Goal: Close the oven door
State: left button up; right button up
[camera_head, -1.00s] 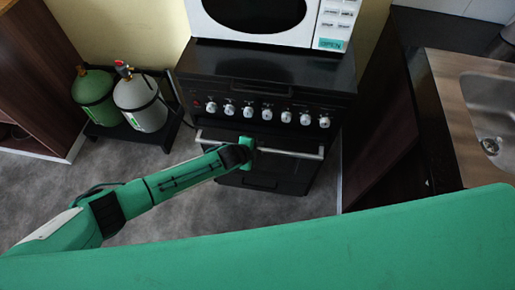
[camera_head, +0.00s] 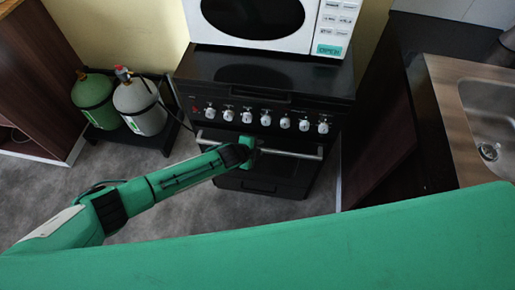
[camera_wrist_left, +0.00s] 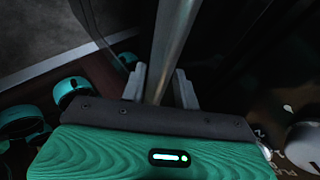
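The black oven (camera_head: 270,85) stands at the back middle in the head view, with a row of white knobs above its door. The oven door (camera_head: 280,172) looks nearly upright and close to the front; I cannot tell whether it is fully shut. Its silver bar handle (camera_head: 295,154) runs across the top of the door. My left gripper (camera_head: 250,150) is at the handle, near its middle. In the left wrist view the handle (camera_wrist_left: 171,45) passes between the two fingers (camera_wrist_left: 160,88), which stand apart with narrow gaps beside it. My right gripper is not in view.
A white microwave (camera_head: 275,22) sits on top of the oven. Two gas cylinders, green (camera_head: 95,100) and grey (camera_head: 140,105), stand on a low black rack to the left. A counter with a sink (camera_head: 492,110) is on the right.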

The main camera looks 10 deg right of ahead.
pick_arm(q)
jog(key=shift+w+r, duration=0.25)
jog(key=shift+r, duration=0.05)
jog(key=v, duration=1.3)
jog(key=shift+s+a, duration=0.25)
jog(key=shift+s, duration=0.2)
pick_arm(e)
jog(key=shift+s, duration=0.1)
pick_arm(q)
jog(key=shift+f, duration=0.1)
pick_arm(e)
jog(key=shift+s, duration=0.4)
